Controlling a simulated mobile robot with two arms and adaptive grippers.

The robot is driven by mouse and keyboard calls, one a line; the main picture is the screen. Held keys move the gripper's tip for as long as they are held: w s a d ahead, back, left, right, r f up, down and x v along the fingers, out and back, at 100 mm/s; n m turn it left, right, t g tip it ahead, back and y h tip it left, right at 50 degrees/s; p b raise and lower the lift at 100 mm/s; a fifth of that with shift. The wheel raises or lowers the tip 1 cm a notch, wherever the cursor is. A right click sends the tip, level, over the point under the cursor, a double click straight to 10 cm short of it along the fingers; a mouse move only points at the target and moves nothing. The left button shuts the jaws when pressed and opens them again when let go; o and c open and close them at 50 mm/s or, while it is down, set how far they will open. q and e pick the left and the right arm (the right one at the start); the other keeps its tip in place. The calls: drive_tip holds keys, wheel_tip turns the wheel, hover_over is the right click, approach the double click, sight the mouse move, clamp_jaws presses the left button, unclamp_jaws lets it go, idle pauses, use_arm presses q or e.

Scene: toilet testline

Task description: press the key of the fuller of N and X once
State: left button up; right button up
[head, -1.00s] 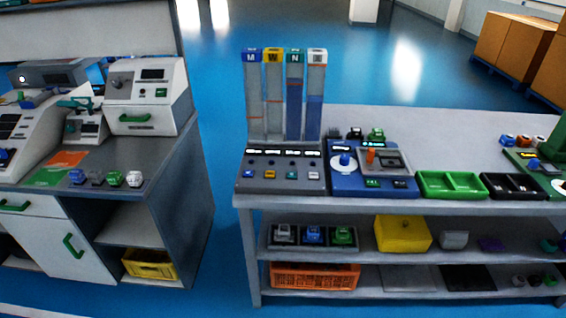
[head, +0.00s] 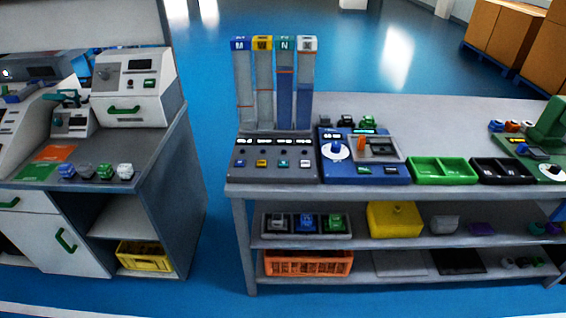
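Four tall clear columns stand at the back of a grey key unit on the right bench. The N column (head: 284,100) has a teal cap and the X column (head: 305,104) a pale cap whose letter is hard to read. Both hold blue fill in their lower part, and N's fill seems to reach a little higher, though the tops are small and blurred. Each has a thin orange line. On the key unit (head: 272,174), the teal key (head: 283,163) is in line with N and the white key (head: 304,163) with X. Neither gripper is in view.
The M column (head: 243,85) and W column (head: 263,85) stand left of N, with blue and yellow keys. A blue device (head: 362,173) adjoins the key unit on the right, then a green tray (head: 441,181). A floor gap separates the left counter.

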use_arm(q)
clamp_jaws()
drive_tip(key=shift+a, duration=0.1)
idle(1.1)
